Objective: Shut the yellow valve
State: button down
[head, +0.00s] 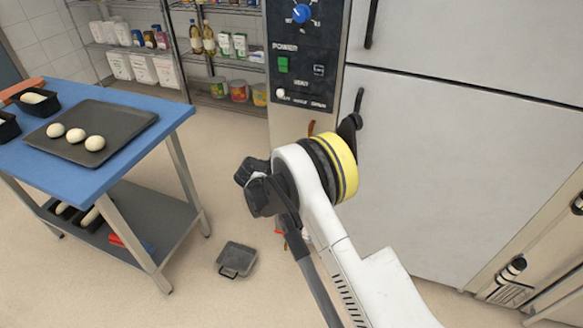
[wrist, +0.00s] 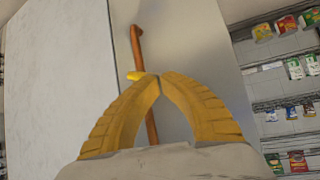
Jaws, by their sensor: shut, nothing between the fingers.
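The yellow valve shows in the wrist view as a small yellow handle (wrist: 141,75) on a thin copper-coloured pipe (wrist: 137,45). Its visible part sticks out to the left, roughly crosswise to the pipe. My gripper (wrist: 162,79) has yellow ribbed fingers, and their tips meet with nothing between them. The tips overlap the right end of the handle in the picture; I cannot tell whether they touch it. In the head view my arm hides the gripper and the valve. A short bit of the pipe (head: 311,128) shows above the arm there.
The oven's control panel (head: 300,60) and pale doors (head: 450,170) stand behind my arm. A blue-topped table (head: 70,180) with a dough tray (head: 120,120) is at left. A grey dustpan-like object (head: 237,260) lies on the floor. Wire shelves (head: 225,60) stand at the back.

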jog(key=shift+w+a+f, duration=0.1)
jog(key=shift+a+f, duration=0.05)
jog(key=shift+f, duration=0.15)
dwell(0.5)
jog(key=shift+s+d+f, duration=0.15)
jog(key=shift+d, duration=0.2)
jog(key=shift+s+d+f, duration=0.15)
jog(key=shift+d, duration=0.2)
